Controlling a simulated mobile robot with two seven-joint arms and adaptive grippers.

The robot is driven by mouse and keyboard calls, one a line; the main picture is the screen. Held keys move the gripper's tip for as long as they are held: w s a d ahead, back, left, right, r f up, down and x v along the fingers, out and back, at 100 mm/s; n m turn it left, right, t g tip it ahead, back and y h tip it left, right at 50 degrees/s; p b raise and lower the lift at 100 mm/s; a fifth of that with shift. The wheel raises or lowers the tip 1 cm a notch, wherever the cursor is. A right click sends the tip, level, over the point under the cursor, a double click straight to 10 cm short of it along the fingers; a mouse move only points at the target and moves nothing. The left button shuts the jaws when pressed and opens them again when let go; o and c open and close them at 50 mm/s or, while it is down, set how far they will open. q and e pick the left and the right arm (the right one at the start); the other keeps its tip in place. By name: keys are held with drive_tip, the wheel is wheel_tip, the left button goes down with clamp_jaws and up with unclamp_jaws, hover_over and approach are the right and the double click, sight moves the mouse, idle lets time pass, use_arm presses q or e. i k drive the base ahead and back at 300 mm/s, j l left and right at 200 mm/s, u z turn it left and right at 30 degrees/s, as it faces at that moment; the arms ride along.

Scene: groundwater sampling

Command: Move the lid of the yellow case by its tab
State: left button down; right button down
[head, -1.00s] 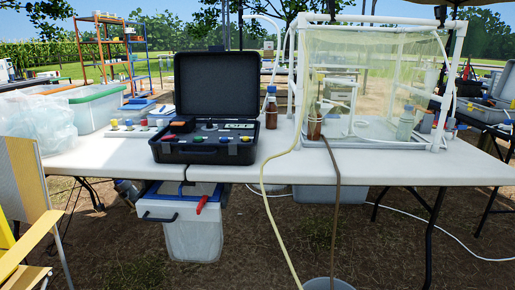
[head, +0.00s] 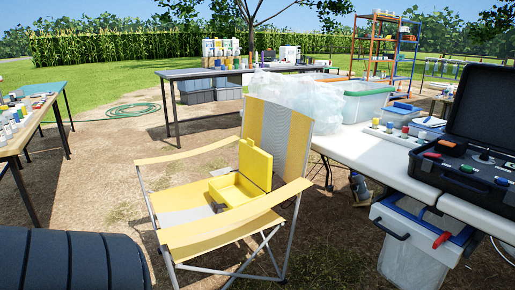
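The yellow case (head: 235,190) sits on the seat of the yellow and grey folding chair (head: 182,216). Its lid (head: 255,164) stands up, open, on the side toward the chair's backrest. A small dark part shows at the front of the case, low down; I cannot tell what it is. What lies inside the case is not clear. Neither of my grippers is in view.
The chair's armrests flank the case. A white table (head: 365,153) with an open black case (head: 466,172) stands at right, a side table (head: 25,133) at left. A large black ridged shape (head: 70,262) fills the lower left. Bare ground lies between.

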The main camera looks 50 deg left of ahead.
sight(255, 163)
drive_tip(key=u, duration=1.7)
drive_tip(key=i+l+u, duration=0.1)
drive_tip(key=u, duration=0.3)
drive_tip(key=l+u, duration=0.1)
drive_tip(key=u, duration=0.25)
drive_tip(key=i+l+u, duration=0.1)
drive_tip(key=u, duration=0.3)
drive_tip(key=i+l+u, duration=0.2)
drive_tip(key=l, duration=0.4)
drive_tip(key=l+u, duration=0.25)
drive_tip(key=l, duration=0.3)
